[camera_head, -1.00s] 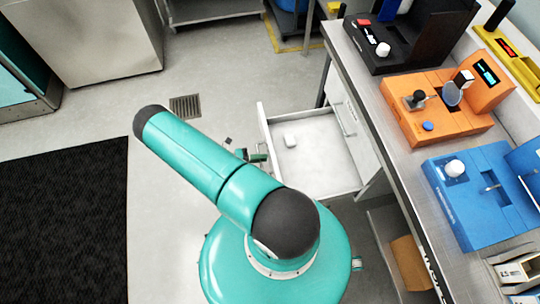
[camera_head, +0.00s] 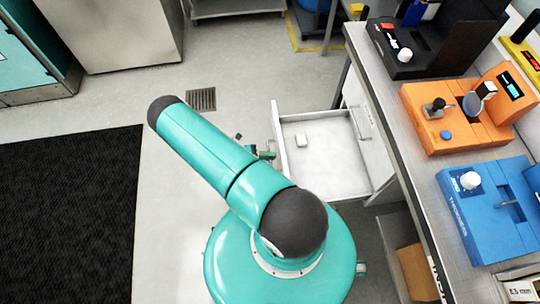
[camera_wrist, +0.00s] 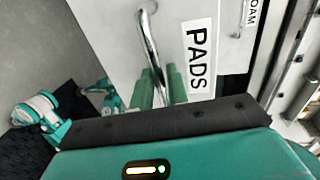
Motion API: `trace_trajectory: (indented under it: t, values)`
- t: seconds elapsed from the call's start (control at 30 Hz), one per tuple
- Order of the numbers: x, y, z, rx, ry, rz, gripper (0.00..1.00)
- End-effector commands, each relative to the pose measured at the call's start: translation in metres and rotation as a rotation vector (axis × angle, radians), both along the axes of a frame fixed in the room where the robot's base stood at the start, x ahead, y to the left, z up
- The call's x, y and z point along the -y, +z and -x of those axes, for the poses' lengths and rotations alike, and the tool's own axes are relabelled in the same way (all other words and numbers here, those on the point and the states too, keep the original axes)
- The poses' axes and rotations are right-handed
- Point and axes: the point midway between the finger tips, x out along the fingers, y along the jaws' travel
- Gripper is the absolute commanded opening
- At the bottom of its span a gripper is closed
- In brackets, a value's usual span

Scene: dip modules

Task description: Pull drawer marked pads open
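The drawer marked PADS (camera_wrist: 197,55) shows its white front and black-lettered label in the wrist view. In the head view, the drawer (camera_head: 325,160) stands out from the bench, with its inside showing. In the head view, my gripper (camera_head: 262,153) is at the drawer's outer face, partly hidden by my arm.
The bench (camera_head: 400,130) carries black, orange (camera_head: 455,115) and blue (camera_head: 490,205) devices. Another drawer front with a handle (camera_head: 360,122) is beside the open one. A cardboard box (camera_head: 413,270) is under the bench. The floor to the left is clear, with a black mat (camera_head: 70,215).

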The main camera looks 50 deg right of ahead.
Motion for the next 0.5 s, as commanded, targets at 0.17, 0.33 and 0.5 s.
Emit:
trace_trajectory:
  t: [0.17,0.33,0.5]
  values:
    - [-0.023,0.006,-0.021,0.004,0.002,-0.001,0.16]
    - [-0.051,0.014,-0.046,0.004,0.002,-0.001,0.16]
    - [-0.077,0.021,-0.068,0.001,0.001,-0.001,0.16]
